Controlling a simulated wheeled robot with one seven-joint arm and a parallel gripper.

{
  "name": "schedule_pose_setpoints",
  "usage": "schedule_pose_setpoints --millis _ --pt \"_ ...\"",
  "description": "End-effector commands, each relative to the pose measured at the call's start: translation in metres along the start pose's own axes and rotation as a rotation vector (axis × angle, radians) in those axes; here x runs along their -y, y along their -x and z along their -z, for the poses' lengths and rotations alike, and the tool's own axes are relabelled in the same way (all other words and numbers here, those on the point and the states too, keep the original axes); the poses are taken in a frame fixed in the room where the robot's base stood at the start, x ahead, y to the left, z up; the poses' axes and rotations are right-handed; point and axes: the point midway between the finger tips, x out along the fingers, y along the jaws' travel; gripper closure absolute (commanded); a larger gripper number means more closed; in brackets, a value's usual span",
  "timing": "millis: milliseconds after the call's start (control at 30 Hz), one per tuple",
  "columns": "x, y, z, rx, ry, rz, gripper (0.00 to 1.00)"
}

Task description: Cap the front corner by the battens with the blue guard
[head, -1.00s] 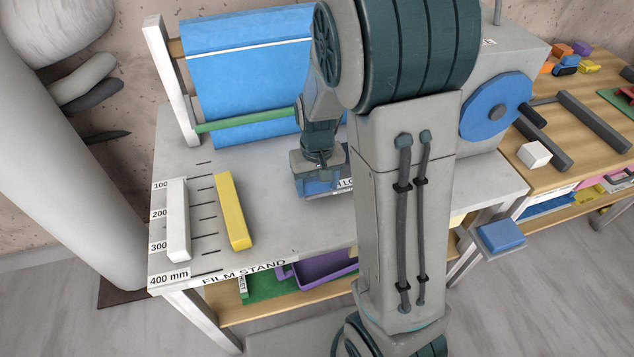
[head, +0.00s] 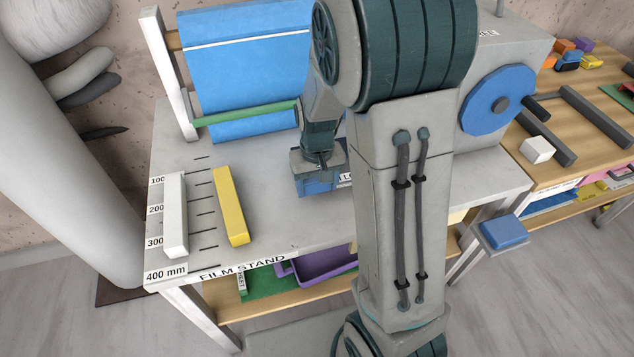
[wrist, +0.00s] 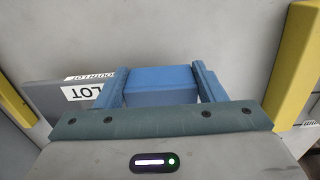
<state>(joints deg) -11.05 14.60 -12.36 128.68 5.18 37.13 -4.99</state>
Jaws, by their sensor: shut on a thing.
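My gripper (head: 318,184) points down over the grey bench top, in front of the blue roll. In the wrist view its two blue fingers (wrist: 160,88) are shut on a blue block (wrist: 160,85), which I take for the blue guard. In the head view the guard is hard to tell apart from the blue fingers. A white batten (head: 175,215) and a yellow batten (head: 231,206) lie side by side on the left of the bench top, apart from my gripper. The front corner (head: 152,284) beside them looks bare. The bench area behind my arm is hidden.
The blue roll (head: 245,70) with its green bar (head: 245,114) stands at the back. The bench top (head: 270,225) is clear between the yellow batten and my arm. A purple tray (head: 318,268) sits on the shelf below. A blue pad (head: 503,232) is at the right.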

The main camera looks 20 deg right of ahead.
Motion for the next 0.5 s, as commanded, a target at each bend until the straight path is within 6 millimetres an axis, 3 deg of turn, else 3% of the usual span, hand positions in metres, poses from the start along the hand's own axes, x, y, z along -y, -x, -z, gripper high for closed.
schedule_pose_setpoints --millis 33,67,133,500 --pt "0.0 -0.0025 -0.0001 0.0 0.0 0.0 0.59" --pt "0.0 -0.0011 0.0 0.0 0.0 0.0 0.28" --pt "-0.0001 -0.0009 0.0 0.0 0.0 0.0 0.11" --pt "0.0001 0.0023 0.0004 -0.002 0.0 0.0 0.11"
